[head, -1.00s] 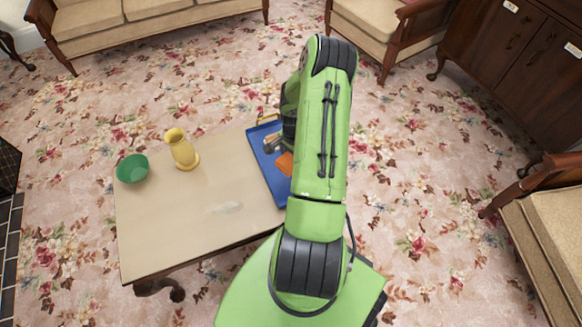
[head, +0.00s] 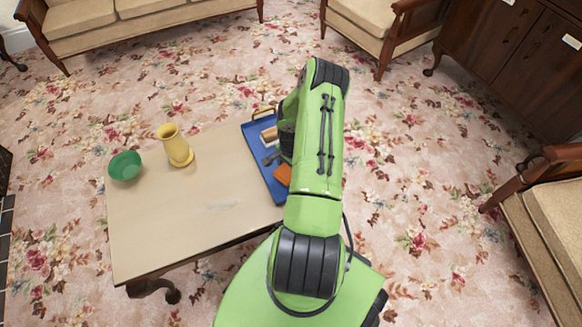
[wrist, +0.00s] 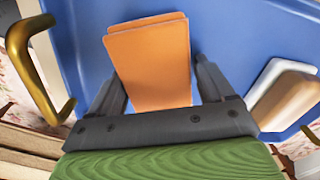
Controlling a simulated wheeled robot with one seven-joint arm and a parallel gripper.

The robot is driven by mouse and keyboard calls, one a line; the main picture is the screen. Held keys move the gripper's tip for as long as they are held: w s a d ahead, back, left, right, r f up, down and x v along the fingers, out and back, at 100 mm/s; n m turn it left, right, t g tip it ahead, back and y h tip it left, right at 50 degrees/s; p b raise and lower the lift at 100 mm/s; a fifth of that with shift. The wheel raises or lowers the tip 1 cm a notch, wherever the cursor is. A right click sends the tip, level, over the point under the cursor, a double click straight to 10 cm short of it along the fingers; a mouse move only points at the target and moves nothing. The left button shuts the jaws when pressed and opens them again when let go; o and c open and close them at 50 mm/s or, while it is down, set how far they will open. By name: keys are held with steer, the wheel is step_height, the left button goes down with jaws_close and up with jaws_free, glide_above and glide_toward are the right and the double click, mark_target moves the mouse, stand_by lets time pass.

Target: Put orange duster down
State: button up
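The orange duster (head: 283,174) is at the blue tray (head: 262,178) on the table, partly beside my green arm. In the wrist view the orange duster (wrist: 152,65) shows its broad face over the blue tray (wrist: 240,30). My gripper (wrist: 160,85) has one dark finger on each side of it, with thin blue gaps showing beside the duster, so it looks open around it. In the head view my gripper (head: 272,158) is low over the tray, mostly hidden by my arm. I cannot tell whether the duster lies fully flat.
A tan-and-white block (head: 268,134) lies on the tray's far part. A gold handle (wrist: 40,70) is at the tray's edge. The table's middle is clear.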

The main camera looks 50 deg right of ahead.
steer(key=shift+o, duration=1.1)
steer(key=shift+s+f, duration=0.1)
steer(key=shift+f, duration=0.05)
steer(key=shift+s+a, duration=0.1)
step_height(320, 180, up, 13)
steer(key=p, duration=0.4)
steer(key=shift+f, duration=0.15)
steer(key=w+a+r+n+t+h, duration=0.1)
steer(key=w+a+r+n, duration=0.15)
steer(key=a+r, duration=0.4)
steer(key=w+a+r+n, duration=0.1)
steer(key=a+r+n, duration=0.3)
steer(key=r, duration=0.6)
steer(key=w+a+r+n+t+h, duration=0.15)
steer(key=a+r+n, duration=0.3)
steer(key=r, duration=0.45)
steer(key=s+a+r+n+t+y, duration=0.1)
steer(key=s+a+r+n, duration=0.3)
steer(key=s+a, duration=0.3)
steer(key=s+a+r+n+t+y, duration=0.1)
steer(key=s+a+r+n, duration=0.3)
steer(key=a, duration=0.4)
steer(key=s+r+t, duration=0.1)
steer(key=s, duration=0.1)
steer(key=shift+s+a+n, duration=0.15)
steer(key=shift+s+n, duration=0.15)
steer(key=shift+s, duration=0.05)
steer(key=shift+r+y, duration=0.15)
steer(key=shift+y, duration=0.1)
